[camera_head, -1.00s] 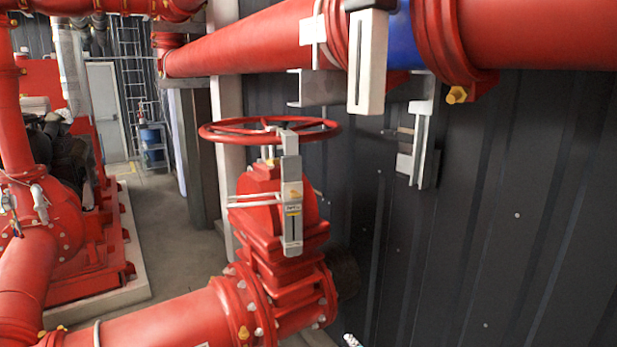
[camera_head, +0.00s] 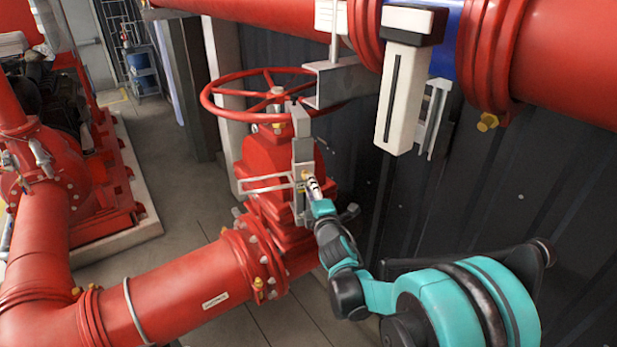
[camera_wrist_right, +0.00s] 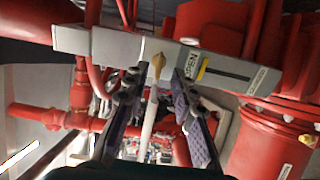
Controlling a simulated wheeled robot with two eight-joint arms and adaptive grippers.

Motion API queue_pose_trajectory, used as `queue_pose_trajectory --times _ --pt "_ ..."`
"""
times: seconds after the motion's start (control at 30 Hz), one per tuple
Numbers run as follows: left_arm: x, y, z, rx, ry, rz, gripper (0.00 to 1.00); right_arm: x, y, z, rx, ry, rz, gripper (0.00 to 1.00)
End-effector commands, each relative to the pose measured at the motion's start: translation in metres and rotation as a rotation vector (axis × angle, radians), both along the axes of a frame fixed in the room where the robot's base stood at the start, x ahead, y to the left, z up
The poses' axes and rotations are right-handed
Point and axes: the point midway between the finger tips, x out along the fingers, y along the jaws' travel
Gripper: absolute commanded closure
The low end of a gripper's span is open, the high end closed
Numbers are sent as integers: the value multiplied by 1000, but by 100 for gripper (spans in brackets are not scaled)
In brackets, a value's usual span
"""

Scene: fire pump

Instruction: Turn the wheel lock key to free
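The wheel lock is a grey upright box (camera_head: 302,140) with a bracket, mounted in front of the red valve below the red handwheel (camera_head: 272,93). In the right wrist view the lock box (camera_wrist_right: 222,68) lies sideways across the picture, with its label readable in part. A small brass key (camera_wrist_right: 157,62) sticks out from the lock. My right gripper (camera_head: 311,184) is at the front of the lock. In the wrist view its two dark padded fingers (camera_wrist_right: 160,80) are apart, one on each side of the key, with gaps visible. My left gripper is not in view.
A large red pipe (camera_head: 560,60) with a blue band runs overhead. A white box (camera_head: 403,95) hangs from it, above and right of the lock. Another red pipe (camera_head: 190,290) runs low on the left. A dark ribbed wall (camera_head: 450,190) stands behind.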

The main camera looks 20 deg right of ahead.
Motion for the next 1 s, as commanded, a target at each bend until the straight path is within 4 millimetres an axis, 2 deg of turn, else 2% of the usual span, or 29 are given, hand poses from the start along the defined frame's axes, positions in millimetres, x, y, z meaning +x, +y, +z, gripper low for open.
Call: queue_pose_trajectory --times 0.2,0.57,0.67,0.7,1.0 --pt "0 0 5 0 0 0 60 29 -1 1 1 1 -1 74" --pt "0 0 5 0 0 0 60 36 -2 0 2 1 -1 74" --pt "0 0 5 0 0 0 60 36 -2 0 2 1 -1 98" --pt "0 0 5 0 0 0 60 36 -2 0 2 1 -1 100" --pt "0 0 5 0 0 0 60 36 -2 0 9 2 -1 100"
